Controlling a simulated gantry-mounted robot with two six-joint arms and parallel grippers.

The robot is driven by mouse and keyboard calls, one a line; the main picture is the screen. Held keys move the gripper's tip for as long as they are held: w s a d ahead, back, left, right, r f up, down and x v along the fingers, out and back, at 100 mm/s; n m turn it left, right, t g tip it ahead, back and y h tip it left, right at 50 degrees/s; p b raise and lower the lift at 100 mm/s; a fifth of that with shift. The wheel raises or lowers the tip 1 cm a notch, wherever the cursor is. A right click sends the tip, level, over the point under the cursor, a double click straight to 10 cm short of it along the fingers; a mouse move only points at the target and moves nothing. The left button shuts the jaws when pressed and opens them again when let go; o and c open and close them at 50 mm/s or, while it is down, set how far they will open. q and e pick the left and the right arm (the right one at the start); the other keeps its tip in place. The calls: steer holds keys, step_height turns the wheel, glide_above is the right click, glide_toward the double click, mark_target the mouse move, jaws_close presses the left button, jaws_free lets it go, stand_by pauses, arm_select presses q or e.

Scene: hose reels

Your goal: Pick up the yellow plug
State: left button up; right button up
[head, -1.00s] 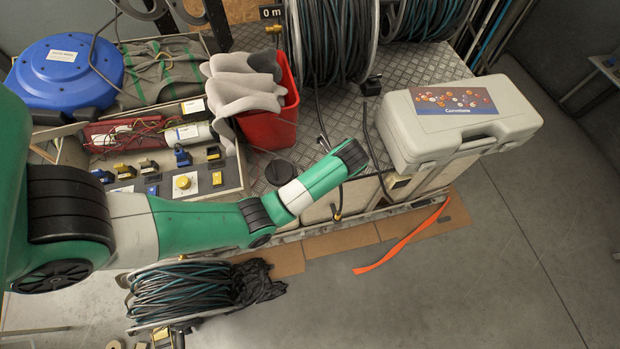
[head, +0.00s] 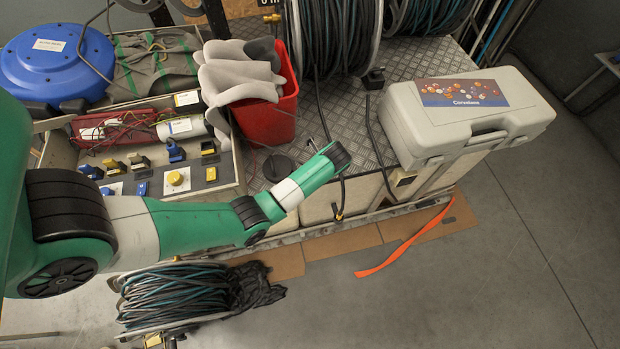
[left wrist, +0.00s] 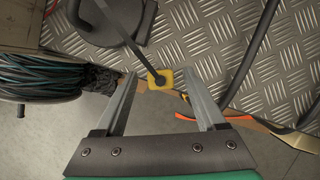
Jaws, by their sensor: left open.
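The yellow plug (left wrist: 160,78) shows in the left wrist view as a small yellow block on the end of a dark cable. It appears between the fingertips of my left gripper (left wrist: 160,73), which is open; I see no contact, and the depth gap is unclear. My right gripper is not in view.
A grey case (head: 465,115) stands right on the metal platform, a red bin (head: 268,122) left. A black round base (left wrist: 108,20) is close by. A hose reel (head: 175,295) is below my arm.

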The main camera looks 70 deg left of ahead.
arm_select(q)
steer(key=shift+r, duration=0.1)
jaws_close()
steer(key=shift+r, duration=0.15)
